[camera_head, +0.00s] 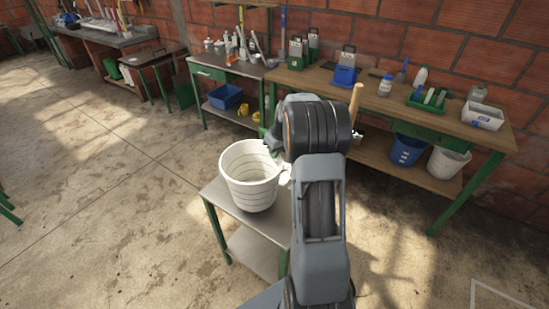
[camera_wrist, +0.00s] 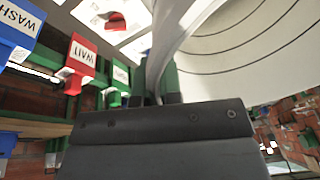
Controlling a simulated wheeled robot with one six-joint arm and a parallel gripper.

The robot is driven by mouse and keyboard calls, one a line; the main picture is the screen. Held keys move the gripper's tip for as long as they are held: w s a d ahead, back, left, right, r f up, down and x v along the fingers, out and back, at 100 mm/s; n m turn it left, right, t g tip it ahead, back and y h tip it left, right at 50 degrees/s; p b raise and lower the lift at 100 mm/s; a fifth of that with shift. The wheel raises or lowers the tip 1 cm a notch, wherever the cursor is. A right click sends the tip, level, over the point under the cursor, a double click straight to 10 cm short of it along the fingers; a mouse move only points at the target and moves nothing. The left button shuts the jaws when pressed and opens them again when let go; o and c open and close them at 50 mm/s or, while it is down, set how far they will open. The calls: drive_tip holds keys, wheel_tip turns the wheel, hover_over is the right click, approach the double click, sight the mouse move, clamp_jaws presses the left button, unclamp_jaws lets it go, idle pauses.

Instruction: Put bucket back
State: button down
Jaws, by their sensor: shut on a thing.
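The white bucket (camera_head: 251,178) is on or just above a small metal side table (camera_head: 222,200) in the head view. I cannot tell whether its base touches the top. It stands upright, and its open mouth shows ridged inner walls. In the wrist view the bucket (camera_wrist: 250,50) fills the upper right. My gripper (camera_wrist: 167,85) is shut on the bucket's rim or wall, with its green fingertips at the edge. In the head view my arm hides most of the gripper and the bucket's right side.
A long wooden bench (camera_head: 455,122) by the brick wall holds bottles and trays. On its lower shelf are a blue bucket (camera_head: 407,150) and another white bucket (camera_head: 447,162). A metal-topped table (camera_head: 225,68) stands left of it. The floor at left (camera_head: 90,200) is open.

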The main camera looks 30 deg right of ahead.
drive_tip(key=shift+d+p+x, duration=0.15)
drive_tip(key=shift+p+x, duration=0.1)
drive_tip(key=shift+x, duration=0.65)
drive_tip(key=shift+d+p+x, duration=0.15)
drive_tip(key=shift+p+x, duration=0.05)
drive_tip(key=shift+x, duration=0.75)
drive_tip(key=shift+s+f, duration=0.1)
drive_tip(key=shift+s, duration=0.05)
drive_tip(key=c, duration=1.3)
unclamp_jaws()
